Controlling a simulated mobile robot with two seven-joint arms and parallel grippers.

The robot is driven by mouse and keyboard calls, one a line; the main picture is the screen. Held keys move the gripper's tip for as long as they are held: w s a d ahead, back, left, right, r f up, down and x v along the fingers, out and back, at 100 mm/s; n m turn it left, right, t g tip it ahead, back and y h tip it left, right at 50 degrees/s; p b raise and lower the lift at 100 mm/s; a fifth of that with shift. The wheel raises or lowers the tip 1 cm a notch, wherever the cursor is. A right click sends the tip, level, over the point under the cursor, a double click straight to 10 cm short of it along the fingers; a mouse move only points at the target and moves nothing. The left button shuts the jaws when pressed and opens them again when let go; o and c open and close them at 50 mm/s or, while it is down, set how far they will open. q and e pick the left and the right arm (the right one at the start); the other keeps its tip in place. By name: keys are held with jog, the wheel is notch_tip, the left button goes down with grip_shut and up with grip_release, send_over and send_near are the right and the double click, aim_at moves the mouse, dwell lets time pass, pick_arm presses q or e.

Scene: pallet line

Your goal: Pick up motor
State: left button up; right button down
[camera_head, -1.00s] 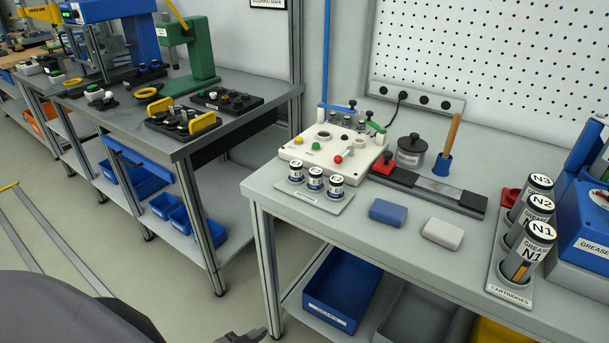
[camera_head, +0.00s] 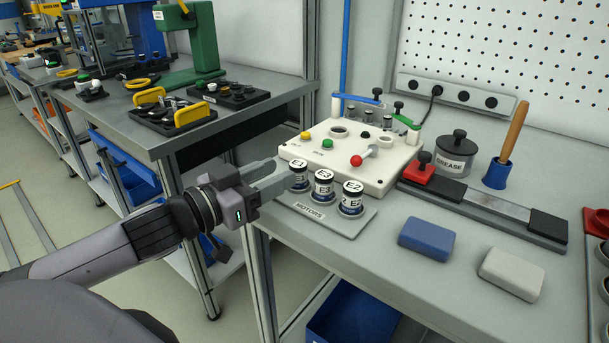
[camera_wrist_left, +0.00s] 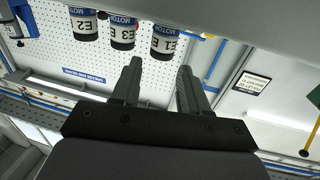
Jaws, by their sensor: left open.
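My right gripper is not in view.
Behind the tray is a white fixture (camera_head: 352,152) with buttons and a lever. To the right lie a blue block (camera_head: 427,239), a white block (camera_head: 511,273), a grease pot (camera_head: 451,153) and a long dark bar (camera_head: 485,205). The bench front between tray and blocks is clear.

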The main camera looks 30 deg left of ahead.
aim_at(298, 163)
pick_arm(q)
jog(key=shift+x, duration=3.05)
jog(key=shift+a+f, duration=0.1)
jog(key=shift+f, duration=0.05)
jog(key=c, duration=0.7)
